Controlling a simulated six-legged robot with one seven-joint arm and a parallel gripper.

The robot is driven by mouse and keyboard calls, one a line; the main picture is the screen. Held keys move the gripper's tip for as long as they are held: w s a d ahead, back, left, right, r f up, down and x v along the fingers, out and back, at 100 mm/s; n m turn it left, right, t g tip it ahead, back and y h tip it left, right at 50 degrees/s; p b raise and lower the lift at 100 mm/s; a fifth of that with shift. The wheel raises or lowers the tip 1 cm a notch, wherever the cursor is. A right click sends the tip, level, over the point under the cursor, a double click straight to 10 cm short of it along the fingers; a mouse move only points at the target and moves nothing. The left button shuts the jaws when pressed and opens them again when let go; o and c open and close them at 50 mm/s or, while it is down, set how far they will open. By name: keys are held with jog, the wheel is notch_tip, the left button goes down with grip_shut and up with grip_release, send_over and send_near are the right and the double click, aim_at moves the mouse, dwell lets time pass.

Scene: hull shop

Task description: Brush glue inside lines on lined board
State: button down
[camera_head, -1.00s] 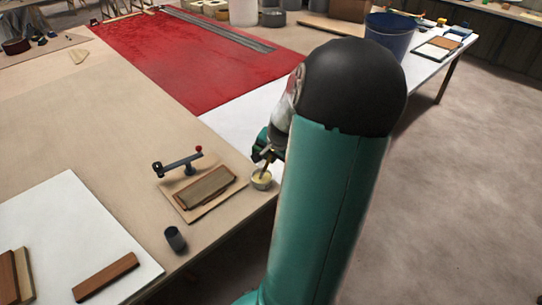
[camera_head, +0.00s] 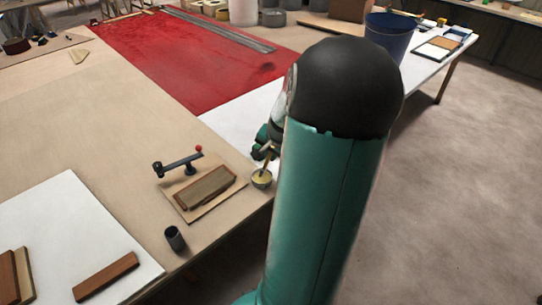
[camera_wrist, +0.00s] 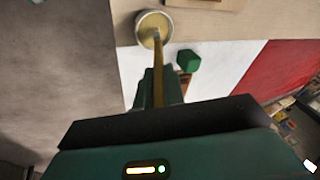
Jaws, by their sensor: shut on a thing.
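My gripper (camera_head: 262,150) is partly hidden behind my arm in the head view. In the wrist view my gripper (camera_wrist: 168,92) is shut on the thin brush (camera_wrist: 158,66), whose far end is in the glue pot (camera_wrist: 153,14). The glue pot (camera_head: 262,180) is a small round cup of yellowish glue near the table's edge. The lined board (camera_head: 181,206) appears to be the flat tan board left of the pot. A brown block (camera_head: 206,193) lies on it. Any lines are too small to make out.
A dark clamp with a red knob (camera_head: 199,149) stands behind the board. A dark cup (camera_head: 175,239) stands near the front edge. A white sheet (camera_head: 60,225) bears wooden pieces at left. A red sheet (camera_head: 190,60) covers the back. Bare tabletop (camera_head: 90,130) lies left of the clamp.

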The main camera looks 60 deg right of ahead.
jog(key=shift+r, duration=2.9)
jog(key=shift+s, duration=0.1)
